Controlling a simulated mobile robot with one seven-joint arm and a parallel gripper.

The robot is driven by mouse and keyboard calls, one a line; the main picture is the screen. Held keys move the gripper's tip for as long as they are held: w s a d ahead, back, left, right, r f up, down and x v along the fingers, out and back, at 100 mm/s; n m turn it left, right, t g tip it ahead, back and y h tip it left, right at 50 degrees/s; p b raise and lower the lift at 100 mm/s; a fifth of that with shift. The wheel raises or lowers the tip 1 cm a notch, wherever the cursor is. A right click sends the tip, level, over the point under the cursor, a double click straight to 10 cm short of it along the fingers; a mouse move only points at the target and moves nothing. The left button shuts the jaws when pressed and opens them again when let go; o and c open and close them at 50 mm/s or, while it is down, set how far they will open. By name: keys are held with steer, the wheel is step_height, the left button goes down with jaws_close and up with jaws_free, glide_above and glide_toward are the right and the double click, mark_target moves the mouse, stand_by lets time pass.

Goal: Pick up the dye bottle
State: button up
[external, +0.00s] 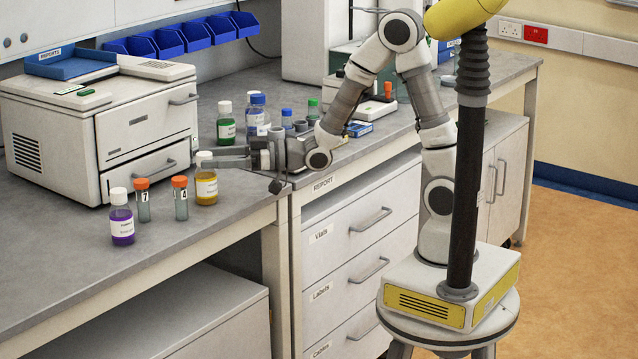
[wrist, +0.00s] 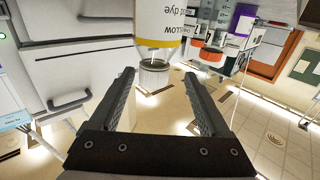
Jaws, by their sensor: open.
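The yellow dye bottle (external: 206,187) stands upright near the bench's front edge, with a white cap. In the wrist view it appears upside down at the top (wrist: 158,26), and part of the word "dye" is readable on its label. My gripper (external: 203,156) is open and level, reaching in from the right at the height of the bottle's cap. In the wrist view the two fingers (wrist: 157,74) stand apart, with the cap seen between their tips. I cannot tell if a finger touches it. The gripper holds nothing.
Orange-capped vials (external: 180,198) and a purple bottle (external: 122,217) stand to the left of the yellow bottle. A white instrument (external: 100,128) stands close behind. A green bottle (external: 226,123) and a blue-capped bottle (external: 256,112) stand behind my gripper. The bench front is bare (external: 170,245).

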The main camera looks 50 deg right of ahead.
mark_target(195, 156)
steer(key=shift+w+d+x, duration=0.15)
steer(key=shift+x, duration=1.2)
steer(key=shift+w+d+x, duration=0.1)
steer(key=shift+d+x, duration=0.05)
steer(key=shift+x, duration=1.2)
steer(key=shift+r, duration=0.1)
jaws_close()
